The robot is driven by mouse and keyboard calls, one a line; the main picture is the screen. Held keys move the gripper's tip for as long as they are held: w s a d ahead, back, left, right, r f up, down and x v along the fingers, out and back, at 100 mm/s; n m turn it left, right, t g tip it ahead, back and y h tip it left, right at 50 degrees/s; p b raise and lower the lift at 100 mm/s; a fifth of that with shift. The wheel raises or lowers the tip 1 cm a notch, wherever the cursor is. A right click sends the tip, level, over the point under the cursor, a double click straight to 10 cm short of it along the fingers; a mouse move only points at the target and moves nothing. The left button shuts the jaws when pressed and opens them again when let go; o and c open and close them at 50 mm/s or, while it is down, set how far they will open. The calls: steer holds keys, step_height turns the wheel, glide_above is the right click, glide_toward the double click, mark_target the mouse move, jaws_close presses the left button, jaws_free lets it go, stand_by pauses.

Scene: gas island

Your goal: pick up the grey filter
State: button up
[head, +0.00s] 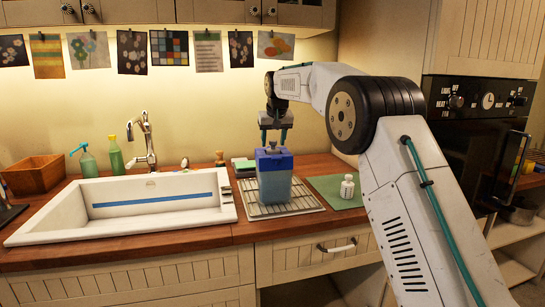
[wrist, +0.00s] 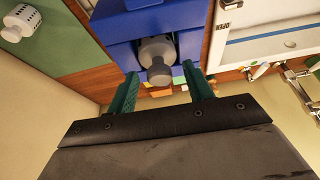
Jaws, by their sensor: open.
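The grey filter (wrist: 158,52) is a short grey cylinder with a narrower knob on its end. In the wrist view it sits in the top of a blue pitcher (wrist: 118,22). In the head view the pitcher (head: 274,186) stands upright on a wire rack, with a blue top and a see-through bluish lower part. My gripper (wrist: 160,72) is open, with one teal finger on each side of the filter; I cannot tell whether either finger touches it. In the head view my gripper (head: 274,136) is just above the pitcher, and the filter cannot be made out clearly.
A white sink (head: 130,224) with a tap (head: 146,140) lies left of the rack (head: 300,203). A small white slotted item (head: 347,188) stands on a green mat (head: 328,187) to the right. A sponge (head: 243,165) is behind the pitcher. An oven (head: 470,120) is at the far right.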

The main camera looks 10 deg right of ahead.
jaws_close()
steer(key=shift+r, duration=0.1)
